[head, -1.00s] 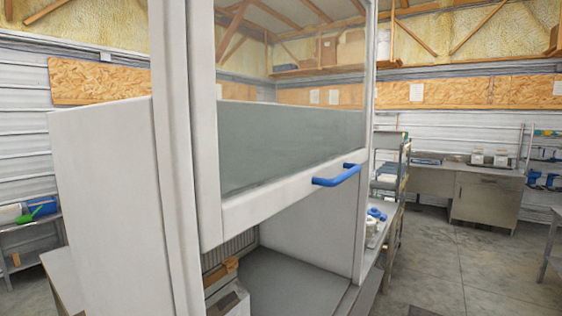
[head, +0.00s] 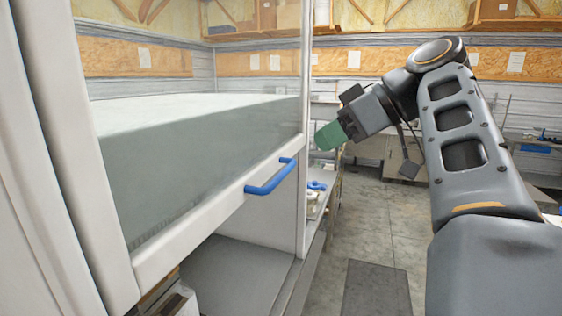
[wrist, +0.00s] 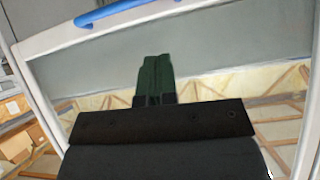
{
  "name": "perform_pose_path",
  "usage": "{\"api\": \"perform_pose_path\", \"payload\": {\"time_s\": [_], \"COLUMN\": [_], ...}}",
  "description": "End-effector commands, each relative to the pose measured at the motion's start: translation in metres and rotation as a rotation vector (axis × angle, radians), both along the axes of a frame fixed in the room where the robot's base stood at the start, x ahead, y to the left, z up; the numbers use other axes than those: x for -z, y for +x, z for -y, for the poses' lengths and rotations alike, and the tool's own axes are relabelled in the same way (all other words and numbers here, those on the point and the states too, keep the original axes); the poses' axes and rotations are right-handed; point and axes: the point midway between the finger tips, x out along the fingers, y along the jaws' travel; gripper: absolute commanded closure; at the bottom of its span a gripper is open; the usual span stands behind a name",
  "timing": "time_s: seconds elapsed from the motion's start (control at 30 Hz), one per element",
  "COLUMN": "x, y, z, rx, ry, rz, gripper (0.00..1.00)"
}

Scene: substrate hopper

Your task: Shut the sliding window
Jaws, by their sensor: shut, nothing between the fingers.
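The sliding window (head: 215,140) is a framed clear pane on the front of a white cabinet. It is raised, with an open gap below its bottom rail. A blue bar handle (head: 270,178) sits on that rail. My gripper (head: 330,135) has green fingers and is to the right of the handle and higher in the picture, apart from it. In the wrist view the green fingers (wrist: 155,75) are together and empty, in front of the pane (wrist: 215,50). The blue handle (wrist: 110,14) shows at the top edge there, clear of the fingers.
The cabinet floor (head: 235,275) shows through the gap, with boxes at its left. A side bench (head: 325,200) with blue and white items stands behind the cabinet's right edge. A dark mat (head: 376,290) lies on the concrete floor, which is otherwise clear there.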

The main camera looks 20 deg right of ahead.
Motion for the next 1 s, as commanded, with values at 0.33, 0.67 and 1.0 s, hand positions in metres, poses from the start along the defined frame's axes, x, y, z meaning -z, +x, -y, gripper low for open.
{"api": "perform_pose_path", "payload": {"time_s": [0.33, 0.67, 1.0], "x": [-0.003, 0.031, 0.067], "y": [0.006, 0.037, 0.044], "z": [-0.019, -0.061, -0.07], "rx": [-0.071, -0.067, -0.063], "ry": [-0.02, -0.021, -0.022], "rz": [0.068, 0.066, 0.067], "gripper": [1.0, 1.0, 1.0]}}
